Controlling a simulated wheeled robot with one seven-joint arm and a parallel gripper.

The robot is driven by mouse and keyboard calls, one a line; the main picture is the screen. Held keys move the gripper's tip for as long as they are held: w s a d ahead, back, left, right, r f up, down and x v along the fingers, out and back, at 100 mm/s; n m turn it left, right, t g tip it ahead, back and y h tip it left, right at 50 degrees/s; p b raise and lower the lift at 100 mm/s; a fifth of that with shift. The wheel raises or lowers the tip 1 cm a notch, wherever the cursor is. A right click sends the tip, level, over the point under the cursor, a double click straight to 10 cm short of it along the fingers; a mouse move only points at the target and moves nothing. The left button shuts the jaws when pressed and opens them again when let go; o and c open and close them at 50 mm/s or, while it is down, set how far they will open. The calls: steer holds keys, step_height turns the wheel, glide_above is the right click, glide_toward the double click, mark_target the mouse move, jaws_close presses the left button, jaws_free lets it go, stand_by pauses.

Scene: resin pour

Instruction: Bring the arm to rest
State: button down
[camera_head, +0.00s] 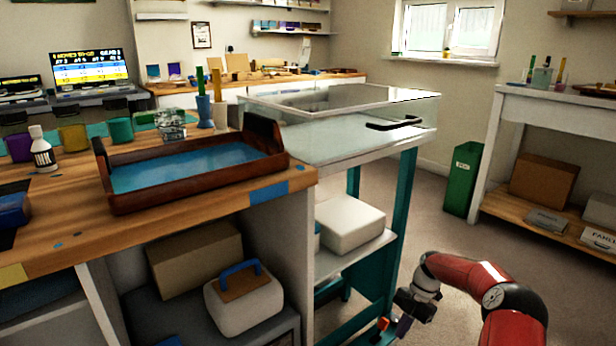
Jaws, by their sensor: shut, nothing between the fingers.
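My arm (478,275) is red and dark, and it reaches up from the bottom right of the head view, bent over at its top. My gripper (392,330) hangs low at the bottom edge, in front of the teal-legged stand. It is shut and holds nothing. Its fingertips are small and partly cut by the picture's edge.
A wooden workbench (200,200) bears a tray of blue resin (123,207), cups and a bottle (42,150). The teal-legged stand (405,200) has a clear cover with a black handle. A green bin (463,180) and a white table (560,100) stand right. Open floor lies between.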

steer(key=s+a+r+m+t+h+p, duration=0.1)
steer(key=s+a+r+m+h, duration=0.2)
steer(key=r, duration=0.6)
steer(key=s+a+r+m+t+p, duration=0.1)
steer(key=s+a+r+m, duration=0.3)
steer(key=r, duration=0.6)
steer(key=s+a+r+m+t+h, duration=0.2)
steer(key=s+r+m, duration=0.25)
steer(key=r, duration=0.45)
steer(key=s+a+r+m+t+p, duration=0.1)
steer(key=s+r+m+t, duration=0.1)
steer(key=s+m, duration=0.5)
steer(key=s+a+r+m+t+p, duration=0.1)
steer(key=s+r+m+t, duration=0.2)
steer(key=s, duration=1.3)
step_height(320, 180, up, 2)
steer(key=m, duration=0.4)
steer(key=shift+s+a+r, duration=0.15)
steer(key=shift+s+a, duration=0.1)
steer(key=c, duration=2.1)
jaws_free()
steer(key=shift+c, duration=0.2)
